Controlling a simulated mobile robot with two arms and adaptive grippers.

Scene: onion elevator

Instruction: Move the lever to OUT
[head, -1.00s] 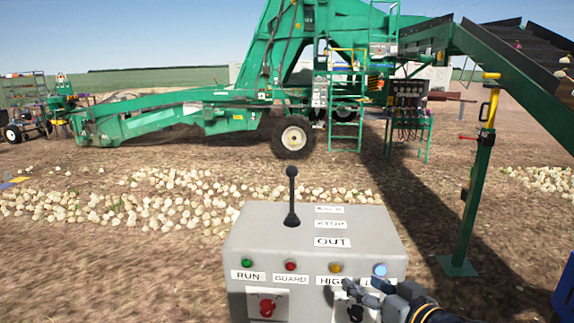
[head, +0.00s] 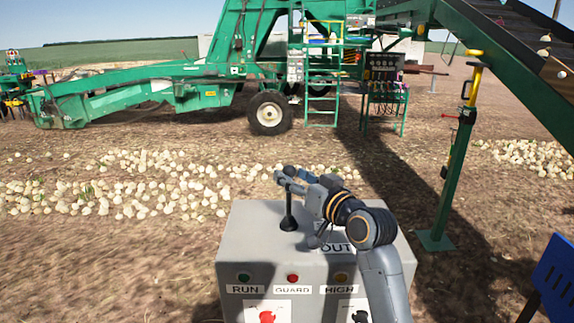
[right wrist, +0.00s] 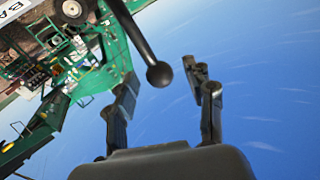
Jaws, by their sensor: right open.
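The black lever (head: 289,213) stands up from the top of the grey control box (head: 250,228), its shaft roughly upright. My right gripper (head: 283,179) is open at the lever's upper end, with its arm reaching over the box from the front right. In the right wrist view the lever's ball knob (right wrist: 159,75) appears between the two spread fingers of the right gripper (right wrist: 161,92), near their tips; I cannot tell whether they touch. My left gripper is not in view.
A green post (head: 455,170) stands to the right, with a blue panel (head: 555,275) nearer. Onions (head: 130,190) lie on the soil behind, before a green machine (head: 150,85).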

